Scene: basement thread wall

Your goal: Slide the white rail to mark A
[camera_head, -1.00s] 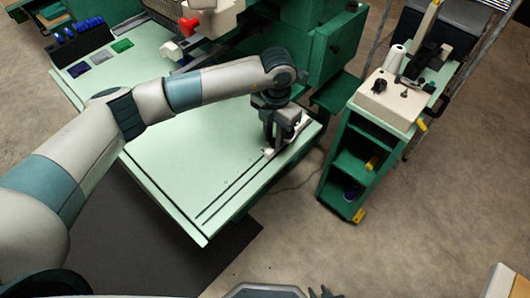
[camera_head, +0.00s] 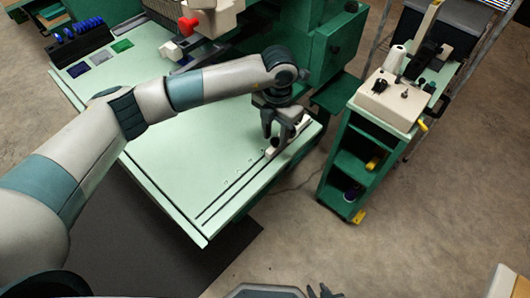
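The white rail (camera_head: 283,143) is a short pale bar lying across the grooves near the right corner of the pale green table (camera_head: 180,160). My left gripper (camera_head: 277,134) is just above and at the rail. Its dark fingers look spread apart, and they hide part of the rail. Whether they touch it is hard to tell. Small marks run along the groove (camera_head: 225,188) on the table; their letters are too small to read. My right gripper (camera_head: 323,291) shows only partly at the bottom edge, and its opening is unclear.
A green machine (camera_head: 325,45) stands behind the table. A green cart (camera_head: 350,165) with a cream device (camera_head: 388,100) stands to the right, apart from the table. Small coloured pads and a dark rack (camera_head: 80,42) lie at the back left. The table's middle is clear.

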